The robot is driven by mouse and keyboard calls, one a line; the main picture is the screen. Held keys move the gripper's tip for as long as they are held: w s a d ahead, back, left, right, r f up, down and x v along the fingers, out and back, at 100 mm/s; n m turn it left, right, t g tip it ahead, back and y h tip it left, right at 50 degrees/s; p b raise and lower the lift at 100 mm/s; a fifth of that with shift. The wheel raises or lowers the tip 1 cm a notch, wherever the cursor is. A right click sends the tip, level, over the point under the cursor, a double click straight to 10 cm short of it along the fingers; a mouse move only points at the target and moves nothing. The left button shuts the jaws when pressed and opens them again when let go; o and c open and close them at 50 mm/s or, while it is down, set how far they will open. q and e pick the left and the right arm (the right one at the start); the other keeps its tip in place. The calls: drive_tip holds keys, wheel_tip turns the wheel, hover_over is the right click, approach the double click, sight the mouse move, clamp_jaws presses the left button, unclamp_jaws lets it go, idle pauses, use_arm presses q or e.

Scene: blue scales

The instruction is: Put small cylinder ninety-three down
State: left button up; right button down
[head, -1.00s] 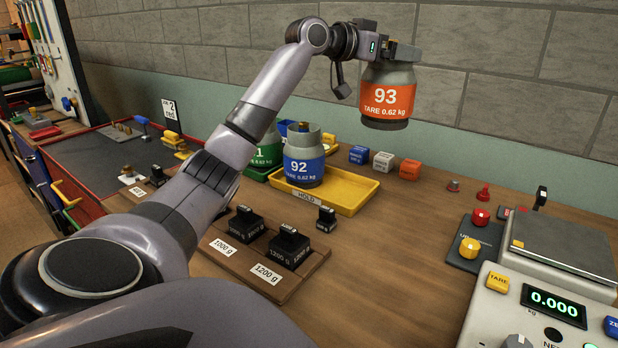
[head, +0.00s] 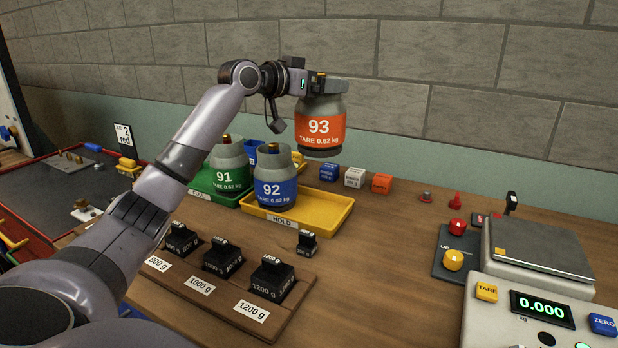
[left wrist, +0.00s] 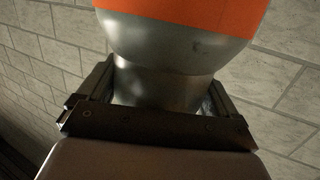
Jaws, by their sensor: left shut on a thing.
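Small cylinder ninety-three (head: 319,129) is grey with an orange band reading "93 TARE 0.62 kg". My left gripper (head: 322,84) is shut on its neck and holds it upright in the air, above the back of the bench. In the left wrist view, the cylinder's grey neck (left wrist: 160,88) sits between the two fingers (left wrist: 155,100), with the orange band beyond it. Cylinder 92 (head: 275,188), with a blue band, stands in the yellow HOLD tray (head: 325,215). Cylinder 91 (head: 230,178), with a green band, stands in the green tray (head: 203,184). My right gripper is not in view.
The scale's metal plate (head: 540,247) is empty at the right; its display (head: 542,309) reads 0.000. Blue, white and orange blocks (head: 355,177) stand near the wall. Black weights (head: 272,278) sit on a wooden board at the front.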

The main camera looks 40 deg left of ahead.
sight(319, 137)
use_arm(q)
wheel_tip(319, 137, down, 12)
drive_tip(key=shift+b, duration=0.4)
wheel_tip(319, 137, down, 5)
drive_tip(key=shift+f, duration=0.1)
drive_tip(key=shift+f, duration=0.2)
drive_tip(key=o, duration=1.7)
drive_tip(key=shift+f, duration=0.15)
